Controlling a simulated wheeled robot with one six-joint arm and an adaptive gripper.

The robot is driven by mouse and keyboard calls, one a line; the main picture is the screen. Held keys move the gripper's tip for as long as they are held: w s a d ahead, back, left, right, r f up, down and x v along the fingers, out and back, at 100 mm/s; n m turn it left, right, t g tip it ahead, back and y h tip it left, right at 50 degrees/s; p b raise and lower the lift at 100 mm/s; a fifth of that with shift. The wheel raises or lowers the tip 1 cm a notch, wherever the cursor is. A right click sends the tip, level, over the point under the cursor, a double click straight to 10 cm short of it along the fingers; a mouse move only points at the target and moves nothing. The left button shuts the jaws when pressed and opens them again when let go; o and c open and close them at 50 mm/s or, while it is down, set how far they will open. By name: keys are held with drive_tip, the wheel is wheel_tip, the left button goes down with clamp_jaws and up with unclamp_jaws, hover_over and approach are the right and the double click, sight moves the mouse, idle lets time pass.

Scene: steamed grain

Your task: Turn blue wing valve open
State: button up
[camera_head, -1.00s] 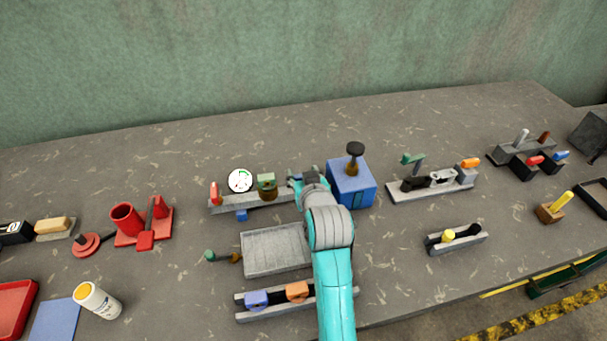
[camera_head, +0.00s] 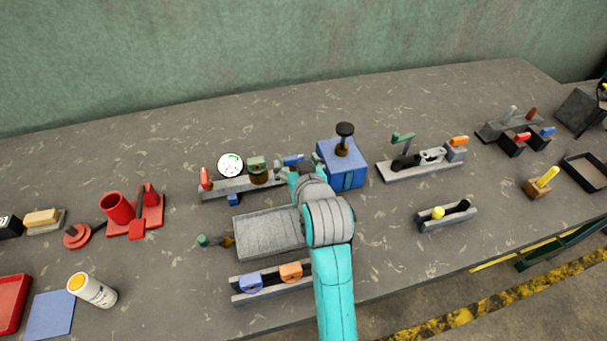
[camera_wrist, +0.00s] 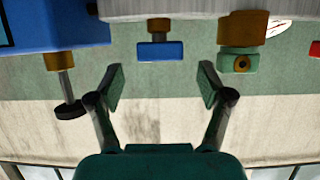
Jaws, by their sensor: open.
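The blue wing valve (camera_head: 293,160) sits on the grey bar (camera_head: 228,188), between the green valve block (camera_head: 257,170) and the blue box (camera_head: 345,178). In the wrist view its blue wing (camera_wrist: 160,51) lies level across a short brass stem. My gripper (camera_head: 307,177) is close to the valve in the head view. In the wrist view my gripper (camera_wrist: 161,82) is open and empty; the wing lies roughly centred between the fingers, a little beyond the tips and apart from them.
The blue box with a black knob (camera_head: 345,129) stands just right of my gripper. A white gauge (camera_head: 230,165) and a red handle (camera_head: 205,178) are farther left on the bar. A grey tray (camera_head: 268,233) lies in front. The table behind the bar is clear.

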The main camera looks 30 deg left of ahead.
drive_tip(key=v, duration=0.8)
idle(0.4)
